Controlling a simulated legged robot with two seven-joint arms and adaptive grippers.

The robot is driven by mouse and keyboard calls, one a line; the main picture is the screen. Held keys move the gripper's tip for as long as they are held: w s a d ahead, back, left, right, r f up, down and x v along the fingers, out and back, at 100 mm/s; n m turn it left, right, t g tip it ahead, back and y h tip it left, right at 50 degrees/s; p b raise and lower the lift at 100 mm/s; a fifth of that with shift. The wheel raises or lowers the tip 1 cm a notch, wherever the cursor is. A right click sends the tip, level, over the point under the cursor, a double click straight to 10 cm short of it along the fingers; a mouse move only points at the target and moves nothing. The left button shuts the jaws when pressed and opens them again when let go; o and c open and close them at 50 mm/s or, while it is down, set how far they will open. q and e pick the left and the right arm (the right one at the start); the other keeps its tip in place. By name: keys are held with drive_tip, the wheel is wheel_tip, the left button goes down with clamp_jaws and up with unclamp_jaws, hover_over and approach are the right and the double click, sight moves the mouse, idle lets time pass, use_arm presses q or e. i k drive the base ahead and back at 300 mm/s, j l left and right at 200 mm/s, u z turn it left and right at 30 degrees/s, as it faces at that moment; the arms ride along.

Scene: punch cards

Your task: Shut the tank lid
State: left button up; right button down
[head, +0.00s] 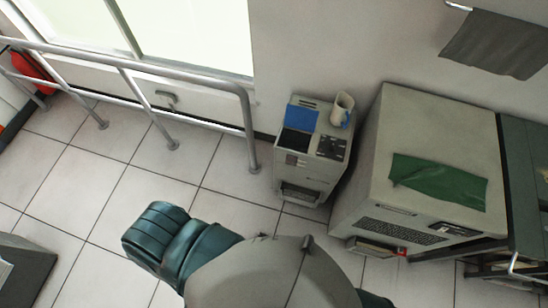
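No tank lid can be made out for certain. A narrow grey machine (318,182) stands against the wall, right of the picture's middle. Its top has a blue panel (302,118) at the back left and a dark panel or opening (295,140) in front of it. I cannot tell whether either belongs to a tank or a lid. A black panel (332,147) with small markings lies at the front right of that top. Neither of my grippers is in view. Teal and grey parts of my own body fill the bottom middle.
A white mug (342,107) stands on the narrow machine's back right. A large beige cabinet (440,120) with a green cloth (437,181) stands right of it. A metal railing (185,81) runs along the window. The tiled floor (150,195) at left middle is clear.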

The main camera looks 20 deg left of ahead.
sight(304, 118)
drive_tip(key=k+u, duration=0.1)
drive_tip(key=u, duration=0.15)
drive_tip(key=i+j+z, duration=0.15)
drive_tip(key=j, duration=0.2)
drive_tip(key=i+j+z, duration=0.2)
drive_tip(key=j, duration=0.15)
drive_tip(key=i+j+z, duration=0.15)
drive_tip(key=j, duration=0.2)
drive_tip(key=i+j+z, duration=0.2)
drive_tip(key=j, duration=0.2)
drive_tip(key=k, duration=0.05)
